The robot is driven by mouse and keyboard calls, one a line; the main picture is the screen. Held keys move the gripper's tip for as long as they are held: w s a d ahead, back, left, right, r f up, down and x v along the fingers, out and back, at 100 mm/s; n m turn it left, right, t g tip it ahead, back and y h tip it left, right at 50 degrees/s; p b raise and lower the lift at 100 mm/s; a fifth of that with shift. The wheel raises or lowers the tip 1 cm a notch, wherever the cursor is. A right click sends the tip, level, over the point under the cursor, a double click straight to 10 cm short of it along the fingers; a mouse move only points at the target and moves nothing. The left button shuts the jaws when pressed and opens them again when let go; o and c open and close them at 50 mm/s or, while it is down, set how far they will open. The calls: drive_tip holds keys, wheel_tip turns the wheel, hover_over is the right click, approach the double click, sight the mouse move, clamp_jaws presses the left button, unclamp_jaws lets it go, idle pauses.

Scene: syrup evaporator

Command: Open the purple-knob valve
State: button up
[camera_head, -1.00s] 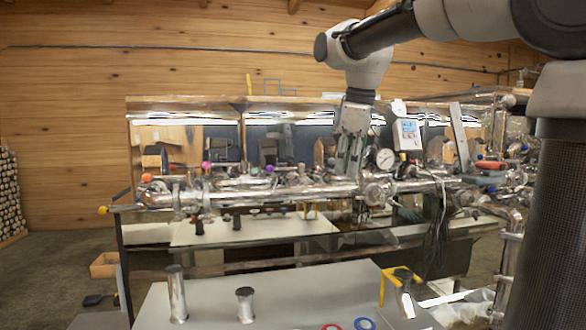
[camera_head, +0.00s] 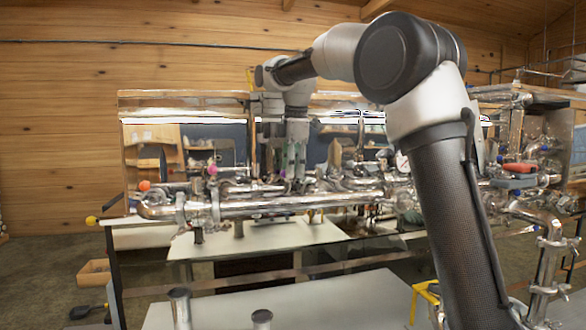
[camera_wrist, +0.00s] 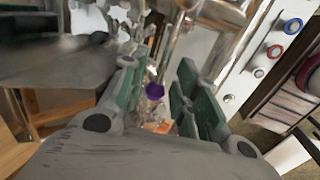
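The purple knob (camera_wrist: 155,90) of the valve shows in the wrist view, between the two green-padded fingers and a little beyond their tips. My gripper (camera_wrist: 158,92) is open, with a gap on both sides of the knob, and holds nothing. In the head view my gripper (camera_head: 294,168) points down over the shiny pipework at the middle of the evaporator.
A pink knob (camera_head: 212,170), an orange knob (camera_head: 144,186) and a yellow knob (camera_head: 91,220) lie further left. The long steel pipe (camera_head: 290,204) runs in front of the gripper. A red-handled part (camera_head: 520,168) is at right. Metal cylinders (camera_head: 180,308) stand on the front table.

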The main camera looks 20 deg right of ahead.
drive_tip(key=shift+f, duration=0.2)
clamp_jaws()
